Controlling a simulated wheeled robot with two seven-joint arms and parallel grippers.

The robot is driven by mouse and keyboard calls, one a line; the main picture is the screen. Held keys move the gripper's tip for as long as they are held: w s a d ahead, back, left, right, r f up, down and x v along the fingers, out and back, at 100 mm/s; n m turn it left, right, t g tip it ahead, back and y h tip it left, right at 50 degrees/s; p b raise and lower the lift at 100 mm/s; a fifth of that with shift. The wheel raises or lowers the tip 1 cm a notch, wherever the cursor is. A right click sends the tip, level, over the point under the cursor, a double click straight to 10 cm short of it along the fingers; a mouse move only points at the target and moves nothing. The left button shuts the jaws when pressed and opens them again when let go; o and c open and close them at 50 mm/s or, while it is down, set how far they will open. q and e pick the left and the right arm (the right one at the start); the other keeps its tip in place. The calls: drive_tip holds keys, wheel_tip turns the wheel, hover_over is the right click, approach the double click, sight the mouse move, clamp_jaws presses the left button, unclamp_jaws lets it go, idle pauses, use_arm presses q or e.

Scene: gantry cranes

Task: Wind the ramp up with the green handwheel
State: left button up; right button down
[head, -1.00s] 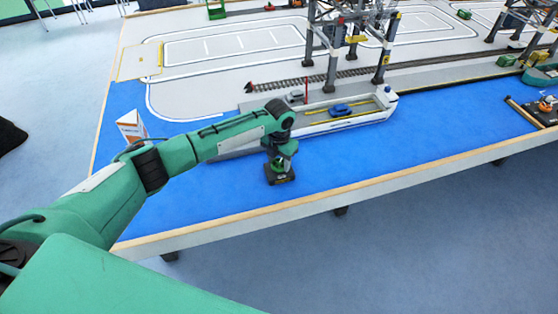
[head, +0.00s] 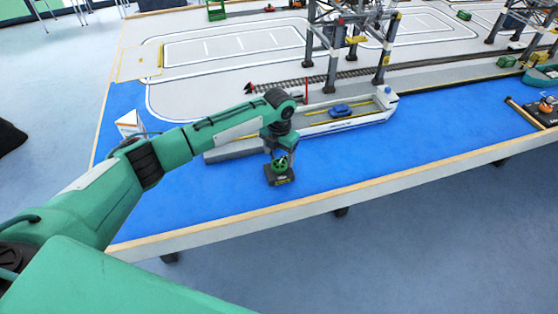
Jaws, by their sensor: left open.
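The green handwheel (head: 280,165) stands on a small dark base (head: 280,179) on the blue surface near the table's front edge. My left gripper (head: 281,153) points down at the handwheel from just above. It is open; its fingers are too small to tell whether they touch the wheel. A white ship (head: 345,126) with a yellow-lined deck lies behind the handwheel. A grey flat piece (head: 228,153) at its left end may be the ramp; my left arm hides part of it. My right gripper is not in view.
A blue car (head: 340,110) sits on the ship's deck. A white and orange box (head: 129,124) stands at the left behind my arm. Gantry crane legs (head: 381,68) and rails are behind the ship. The blue surface right of the handwheel is clear.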

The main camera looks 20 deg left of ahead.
sight(279, 164)
use_arm(q)
wheel_tip(279, 164, up, 10)
drive_tip(key=b, duration=0.1)
drive_tip(key=shift+r, duration=0.15)
idle(0.9)
